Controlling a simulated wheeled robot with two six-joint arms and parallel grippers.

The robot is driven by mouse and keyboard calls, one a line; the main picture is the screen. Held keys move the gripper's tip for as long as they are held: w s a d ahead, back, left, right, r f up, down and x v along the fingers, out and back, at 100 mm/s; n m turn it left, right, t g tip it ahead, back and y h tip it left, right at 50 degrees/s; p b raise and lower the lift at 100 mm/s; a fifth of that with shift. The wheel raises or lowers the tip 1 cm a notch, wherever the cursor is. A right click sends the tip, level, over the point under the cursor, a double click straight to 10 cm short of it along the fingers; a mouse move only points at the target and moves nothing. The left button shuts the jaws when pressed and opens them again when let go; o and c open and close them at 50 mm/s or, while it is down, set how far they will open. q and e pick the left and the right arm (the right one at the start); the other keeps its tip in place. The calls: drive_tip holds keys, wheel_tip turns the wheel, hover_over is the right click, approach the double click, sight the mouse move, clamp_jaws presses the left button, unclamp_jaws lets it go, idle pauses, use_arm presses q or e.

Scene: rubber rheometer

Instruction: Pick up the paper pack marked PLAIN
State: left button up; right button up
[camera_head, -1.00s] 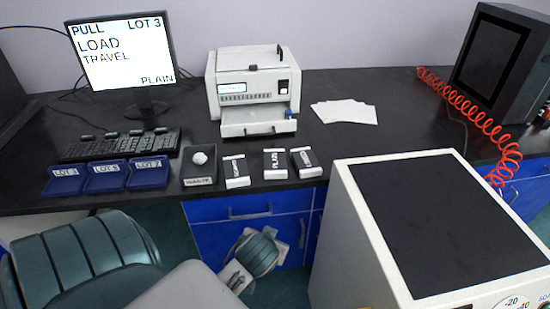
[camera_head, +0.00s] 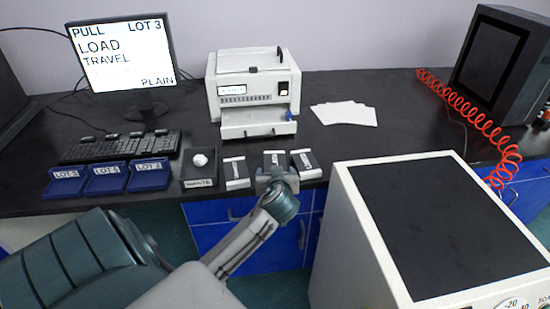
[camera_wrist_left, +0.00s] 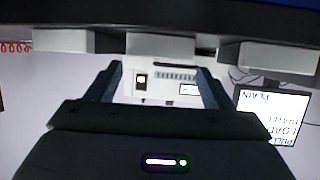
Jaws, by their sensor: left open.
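The paper pack marked PLAIN (camera_head: 274,158) is the middle of three white packs with dark labels at the bench's front edge. My left gripper (camera_head: 275,178) is at its near side and covers its front part. In the left wrist view, which is upside down, the PLAIN pack (camera_wrist_left: 160,46) shows centred between the two finger lines. The fingers (camera_wrist_left: 160,72) are spread wide with nothing gripped between them. Whether they touch the pack cannot be told. My right gripper is not in view.
Neighbouring packs stand close on the left (camera_head: 236,173) and right (camera_head: 306,164). A dark tray (camera_head: 198,181) with a white lump and blue trays (camera_head: 106,180) lie further left. A white printer-like machine (camera_head: 252,90) stands behind. A white cabinet (camera_head: 350,230) stands front right.

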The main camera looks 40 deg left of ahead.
sight(275, 164)
use_arm(q)
drive_tip(key=shift+w+a+f, duration=0.2)
drive_tip(key=shift+w+a, duration=0.25)
drive_tip(key=p+x, duration=0.1)
drive_tip(key=x, duration=0.3)
drive_tip(key=shift+w+a+r, duration=0.1)
drive_tip(key=shift+w, duration=0.05)
drive_tip(key=shift+w+a, duration=0.2)
drive_tip(key=shift+w, duration=0.05)
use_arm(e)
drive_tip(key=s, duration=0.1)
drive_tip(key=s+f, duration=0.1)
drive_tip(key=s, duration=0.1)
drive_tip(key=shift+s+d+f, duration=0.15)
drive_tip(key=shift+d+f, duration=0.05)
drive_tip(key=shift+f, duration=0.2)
use_arm(q)
drive_tip(key=shift+c, duration=0.2)
drive_tip(key=c, duration=0.7)
drive_tip(key=shift+c, duration=0.4)
